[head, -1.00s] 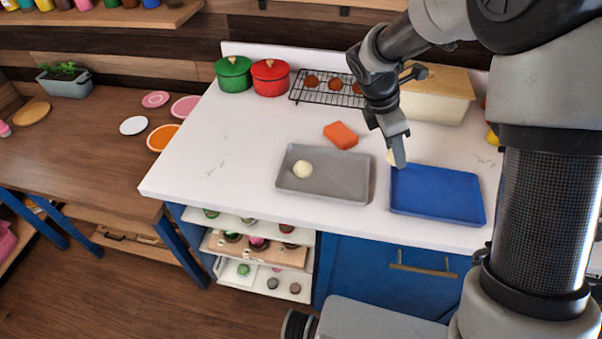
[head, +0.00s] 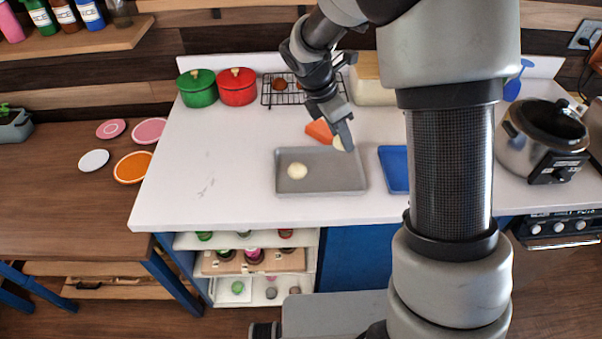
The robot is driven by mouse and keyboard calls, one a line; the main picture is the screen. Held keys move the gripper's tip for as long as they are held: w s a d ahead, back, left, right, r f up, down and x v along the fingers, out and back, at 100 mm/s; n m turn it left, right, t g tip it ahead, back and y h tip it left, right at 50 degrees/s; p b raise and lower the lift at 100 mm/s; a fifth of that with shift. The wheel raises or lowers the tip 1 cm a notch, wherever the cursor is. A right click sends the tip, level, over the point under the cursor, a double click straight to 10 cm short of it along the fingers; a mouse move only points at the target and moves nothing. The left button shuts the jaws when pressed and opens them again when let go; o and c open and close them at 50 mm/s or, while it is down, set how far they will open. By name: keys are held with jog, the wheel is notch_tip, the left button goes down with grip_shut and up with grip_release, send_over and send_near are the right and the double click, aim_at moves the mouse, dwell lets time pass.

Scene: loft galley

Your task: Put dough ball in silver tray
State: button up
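The silver tray (head: 330,182) lies on the white counter and holds one pale dough ball (head: 298,171) in its left part. My gripper (head: 342,141) points down above the tray's back right edge. It is shut on a second pale dough ball (head: 338,144), which shows partly behind the fingers and looks raised off the counter. The blue tray (head: 394,172) lies to the right, largely hidden by my arm; the part that shows is empty.
An orange block (head: 318,131) lies behind the silver tray. Green (head: 197,90) and red (head: 238,88) pots and a cooling rack (head: 281,98) stand at the back. A large cooker (head: 545,140) stands far right. The counter's left part is clear.

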aim_at(339, 170)
jog(key=shift+a, duration=0.1)
jog(key=shift+a+f, duration=0.1)
jog(key=shift+f, duration=0.15)
notch_tip(339, 170, down, 9)
jog(key=shift+f, duration=0.2)
jog(key=shift+f+b, duration=0.1)
jog(key=shift+b, duration=0.2)
jog(key=o, duration=1.1)
jog(key=shift+c, duration=0.2)
